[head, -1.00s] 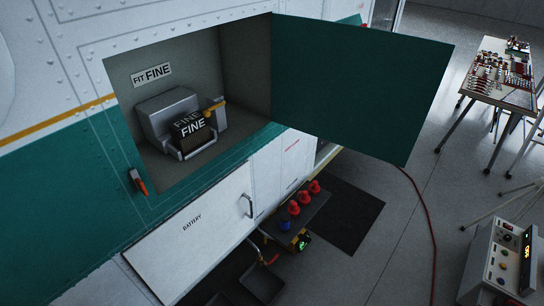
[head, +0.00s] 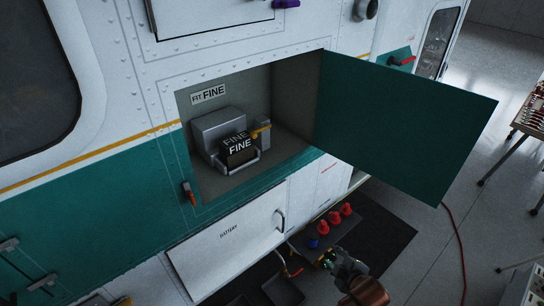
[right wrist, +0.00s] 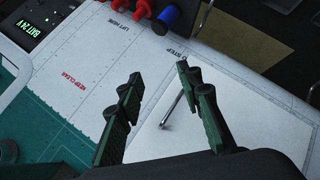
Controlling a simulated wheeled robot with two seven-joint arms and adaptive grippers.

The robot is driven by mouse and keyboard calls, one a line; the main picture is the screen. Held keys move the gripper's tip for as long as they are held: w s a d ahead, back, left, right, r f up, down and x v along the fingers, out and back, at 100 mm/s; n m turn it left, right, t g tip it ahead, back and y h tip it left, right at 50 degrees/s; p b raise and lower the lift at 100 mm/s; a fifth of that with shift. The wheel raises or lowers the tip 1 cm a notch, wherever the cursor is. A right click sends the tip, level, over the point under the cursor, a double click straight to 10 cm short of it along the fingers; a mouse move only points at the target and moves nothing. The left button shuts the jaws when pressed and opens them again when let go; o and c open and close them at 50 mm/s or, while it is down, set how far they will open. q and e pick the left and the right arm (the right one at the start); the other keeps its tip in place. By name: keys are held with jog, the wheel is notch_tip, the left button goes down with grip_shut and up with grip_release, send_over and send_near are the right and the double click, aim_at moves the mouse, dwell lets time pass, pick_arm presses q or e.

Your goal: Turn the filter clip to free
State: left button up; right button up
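The filter clip (head: 262,129), a small yellow lever, lies roughly crosswise at the top right of the black filter (head: 238,147) marked FINE. The filter sits in an open bay with a grey housing (head: 219,125) behind it and a metal bail (head: 241,167) at its front. My right gripper (head: 331,257) is low and to the right of the bay, well apart from the clip. In the right wrist view my right gripper (right wrist: 158,72) is open, with nothing between its fingers. My left gripper is not in view.
The open green door (head: 408,125) stands to the right of the bay. Below are the white battery panel (head: 228,235) and a shelf with red knobs (head: 335,217) and a blue knob (head: 313,242). The bay front looks clear.

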jog(key=w+a+r+n+t+y, duration=0.2)
jog(key=w+a+r+n, duration=0.35)
jog(key=r, duration=0.25)
jog(key=w+a+r+n+t+y, duration=0.1)
jog(key=w+a+r+n+t, duration=0.1)
jog(key=w+a+r+n, duration=0.5)
jog(key=n+t+y, duration=0.1)
jog(key=n+y, duration=0.4)
jog(key=n, duration=1)
send_near(255, 136)
jog(key=w, duration=0.1)
jog(key=p+x, duration=0.1)
jog(key=x, duration=0.6)
jog(key=shift+a+f, duration=0.1)
jog(key=shift+a, duration=0.2)
grip_shut()
